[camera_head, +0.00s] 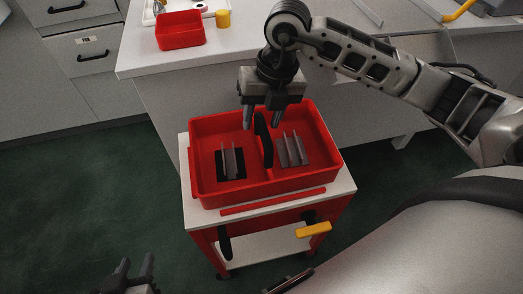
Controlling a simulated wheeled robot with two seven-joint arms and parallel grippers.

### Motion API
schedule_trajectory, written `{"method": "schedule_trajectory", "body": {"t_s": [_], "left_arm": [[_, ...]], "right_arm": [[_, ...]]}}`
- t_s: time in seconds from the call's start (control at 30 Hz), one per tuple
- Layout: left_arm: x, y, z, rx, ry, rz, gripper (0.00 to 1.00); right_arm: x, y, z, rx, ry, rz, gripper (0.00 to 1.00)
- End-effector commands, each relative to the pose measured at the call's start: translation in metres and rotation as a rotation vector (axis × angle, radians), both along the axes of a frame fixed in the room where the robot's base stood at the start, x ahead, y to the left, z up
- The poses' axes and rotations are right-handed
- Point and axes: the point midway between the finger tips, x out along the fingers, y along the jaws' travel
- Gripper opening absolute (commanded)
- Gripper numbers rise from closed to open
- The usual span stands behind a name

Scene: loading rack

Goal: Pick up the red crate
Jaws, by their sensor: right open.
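The red crate (315,135) sits on the white top of a small red cart. A black upright handle (264,150) stands across its middle divider. Grey slotted racks stand inside, one on a dark patch in the left half and one in the right half. My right gripper (262,122) points down over the crate, with its open fingers on either side of the handle's top. I cannot tell whether they touch it. My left gripper (134,268) is low at the bottom left, away from the crate, with its fingers apart and nothing between them.
The cart (198,226) has a lower shelf and a yellow piece (314,229) at its front. Behind it is a white counter (225,52) with a smaller red bin (180,30) and a yellow cup (223,18). Green floor (90,195) lies clear at left.

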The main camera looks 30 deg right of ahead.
Motion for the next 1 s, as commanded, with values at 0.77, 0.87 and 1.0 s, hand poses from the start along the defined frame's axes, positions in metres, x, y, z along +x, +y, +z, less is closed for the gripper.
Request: {"method": "schedule_trajectory", "body": {"t_s": [0.77,0.87,1.0], "left_arm": [[-0.003,0.001,-0.002,0.013,0.012,-0.004,0.36],[-0.002,0.001,0.0,0.012,0.009,-0.004,0.36],[-0.001,0.001,0.002,0.011,0.004,-0.004,0.36]], "right_arm": [[0.002,0.004,-0.048,0.0,0.002,0.0,0.0],[0.002,0.004,-0.048,0.0,0.002,0.0,0.0],[0.002,0.004,-0.048,0.0,0.002,0.0,0.0]]}}
